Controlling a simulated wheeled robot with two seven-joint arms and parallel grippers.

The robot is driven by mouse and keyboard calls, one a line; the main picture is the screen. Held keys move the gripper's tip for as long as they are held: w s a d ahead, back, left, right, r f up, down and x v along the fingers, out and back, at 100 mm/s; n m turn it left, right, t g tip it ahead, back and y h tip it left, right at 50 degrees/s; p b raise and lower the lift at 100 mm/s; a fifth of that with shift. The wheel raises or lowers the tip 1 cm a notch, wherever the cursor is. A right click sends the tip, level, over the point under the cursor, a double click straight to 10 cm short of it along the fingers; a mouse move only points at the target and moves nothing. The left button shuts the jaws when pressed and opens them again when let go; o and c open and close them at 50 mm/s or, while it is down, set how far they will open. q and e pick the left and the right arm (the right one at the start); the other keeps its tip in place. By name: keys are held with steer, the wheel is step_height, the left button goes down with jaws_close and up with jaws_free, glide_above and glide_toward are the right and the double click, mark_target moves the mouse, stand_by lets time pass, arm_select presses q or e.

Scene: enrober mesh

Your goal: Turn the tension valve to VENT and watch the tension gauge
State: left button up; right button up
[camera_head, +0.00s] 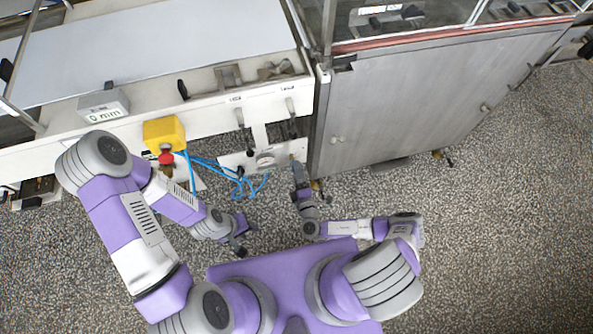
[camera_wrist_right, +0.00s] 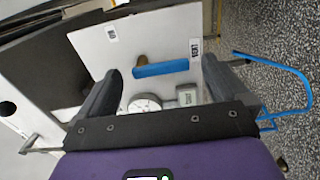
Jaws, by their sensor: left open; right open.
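The tension valve's blue lever (camera_wrist_right: 160,68) lies crosswise in the right wrist view, with its brass body (camera_wrist_right: 140,60) at its left end. The lever's right end is close to a small label (camera_wrist_right: 195,47) whose lettering is hard to read. My right gripper (camera_wrist_right: 162,64) is open, its fingers on either side of the lever with gaps showing. In the head view, my right gripper (camera_head: 297,170) is at the white panel (camera_head: 240,159). The round white gauge (camera_wrist_right: 145,103) is partly hidden by my gripper, its reading illegible. My left gripper (camera_head: 241,238) is open and empty, away from the panel.
Blue hoses (camera_head: 215,168) hang left of the panel. A yellow box with a red button (camera_head: 166,152) and a display box reading 0 mm (camera_head: 104,107) are on the conveyor frame. A grey cabinet (camera_head: 420,105) stands close at right. Speckled floor (camera_head: 500,230) is open at right.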

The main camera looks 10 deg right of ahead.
steer(key=s+p, duration=0.1)
steer(key=s, duration=0.5)
steer(key=shift+s+d, duration=0.1)
stand_by(0.3)
